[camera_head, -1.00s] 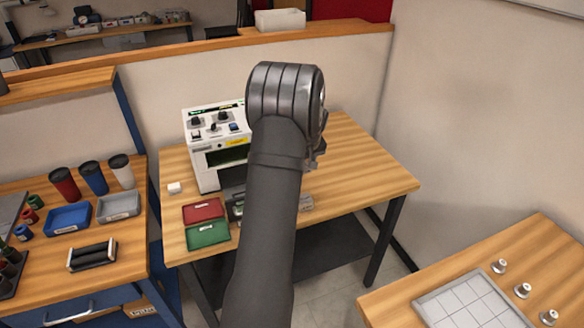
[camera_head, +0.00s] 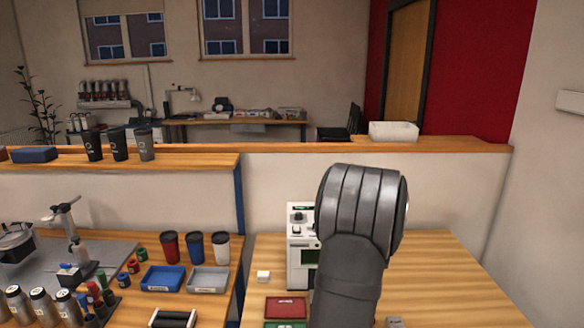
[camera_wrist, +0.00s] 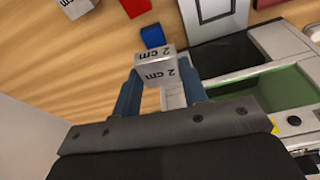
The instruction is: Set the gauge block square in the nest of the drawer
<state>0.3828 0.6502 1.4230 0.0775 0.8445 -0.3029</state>
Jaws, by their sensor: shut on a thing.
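In the wrist view, my gripper (camera_wrist: 158,82) is shut on a small silver-grey gauge block (camera_wrist: 156,68) marked "2 cm" on two faces. The block sits between the blue fingers and sticks out past their tips. It is held over the bench and machine area. In the head view, the white laser marker (camera_head: 300,262) is partly hidden by my arm, which also hides my gripper and the block.
A second block marked "2 cm" (camera_wrist: 76,6), a small blue piece (camera_wrist: 152,37) and a red object (camera_wrist: 136,6) lie near the gripper. A red tray (camera_head: 286,307) and white cube (camera_head: 263,276) are on the bench. The bench right of my arm looks mostly clear.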

